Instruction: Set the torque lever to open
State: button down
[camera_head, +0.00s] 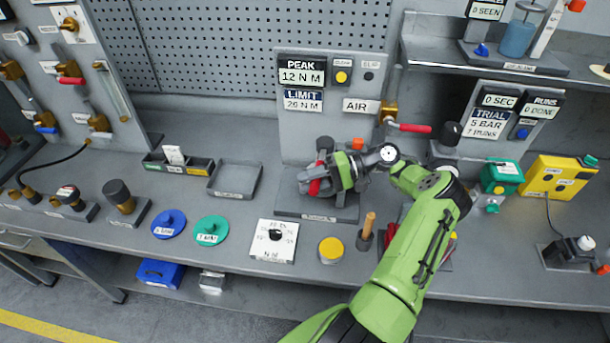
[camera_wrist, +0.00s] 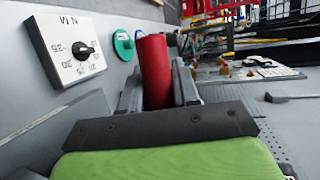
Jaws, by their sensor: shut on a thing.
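A red lever handle (camera_head: 314,188) is on the device standing on the grey base plate (camera_head: 290,207) at the middle of the bench. My gripper (camera_head: 312,180) is shut on this handle, coming in from the right. In the wrist view the red handle (camera_wrist: 154,62) stands between the two grey fingers (camera_wrist: 157,90). My wrist and fingers hide much of the device, and I cannot read any open mark for the lever. The panel behind shows a PEAK display (camera_head: 302,72) of 12 N M and a LIMIT plate (camera_head: 303,100) of 20 N M.
A red-handled air valve (camera_head: 408,127) is right of the panel. A white N M dial card (camera_head: 274,240), a yellow-topped round piece (camera_head: 331,248), and a wooden-handled tool (camera_head: 367,228) stand in front. Blue (camera_head: 168,223) and green (camera_head: 210,230) discs lie to the left. Bench between them is clear.

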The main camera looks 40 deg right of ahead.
jog(key=shift+s+d, duration=0.1)
jog(key=shift+d, duration=0.05)
dwell(0.3)
jog(key=c, duration=0.9)
grip_release()
jog(key=b+v, duration=0.1)
jog(key=v, duration=1.1)
jog(key=shift+f, duration=0.1)
